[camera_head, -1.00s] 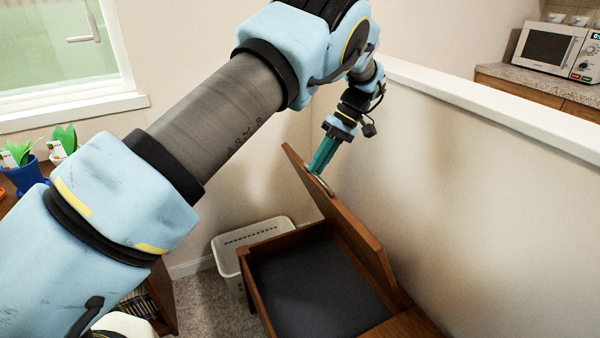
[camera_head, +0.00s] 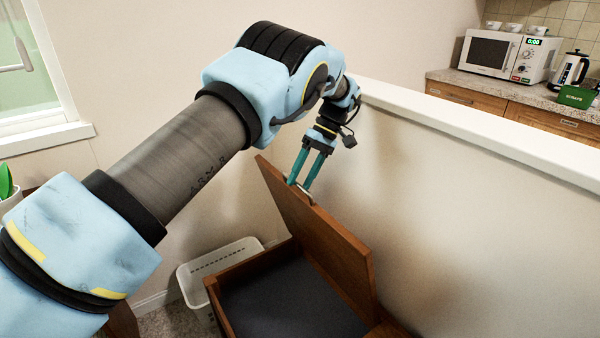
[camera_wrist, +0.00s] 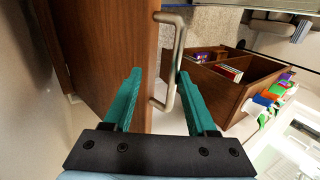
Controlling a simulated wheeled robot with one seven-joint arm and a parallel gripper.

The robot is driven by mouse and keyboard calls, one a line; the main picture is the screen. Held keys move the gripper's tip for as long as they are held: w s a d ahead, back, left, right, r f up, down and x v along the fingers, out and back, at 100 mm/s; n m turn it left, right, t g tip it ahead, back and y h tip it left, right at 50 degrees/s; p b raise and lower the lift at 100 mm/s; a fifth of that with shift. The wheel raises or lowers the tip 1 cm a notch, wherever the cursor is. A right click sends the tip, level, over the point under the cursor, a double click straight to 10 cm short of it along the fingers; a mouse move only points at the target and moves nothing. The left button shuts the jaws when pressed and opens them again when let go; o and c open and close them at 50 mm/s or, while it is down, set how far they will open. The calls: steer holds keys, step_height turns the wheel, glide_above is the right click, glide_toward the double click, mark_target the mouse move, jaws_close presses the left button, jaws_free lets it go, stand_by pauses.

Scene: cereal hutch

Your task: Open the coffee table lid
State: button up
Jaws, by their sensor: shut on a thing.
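The coffee table (camera_head: 222,302) is brown wood, with a dark, empty-looking interior showing. Its lid (camera_head: 318,238) is raised steeply on the side near the half wall. A pale metal handle (camera_head: 308,194) is on the lid near its top end. My gripper (camera_head: 302,186) is at this handle, with its two teal fingers pointing down. In the wrist view the lid (camera_wrist: 105,50) fills the left and middle, and the U-shaped handle (camera_wrist: 181,45) passes between the fingers of my gripper (camera_wrist: 157,75). The exact contact is hard to see.
A white basket (camera_head: 190,285) stands on the floor left of the table. The half wall (camera_head: 470,125) runs close behind the lid. A microwave (camera_head: 490,52) and a kettle (camera_head: 570,68) stand on the counter beyond it. A wooden shelf unit (camera_wrist: 215,95) shows in the wrist view.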

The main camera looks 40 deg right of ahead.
steer(key=shift+o, duration=0.3)
steer(key=shift+r, duration=0.1)
steer(key=shift+w+r, duration=0.1)
steer(key=shift+r, duration=0.05)
steer(key=v, duration=0.7)
steer(key=shift+b, duration=0.35)
steer(key=shift+d+r, duration=0.1)
steer(key=shift+r, duration=0.05)
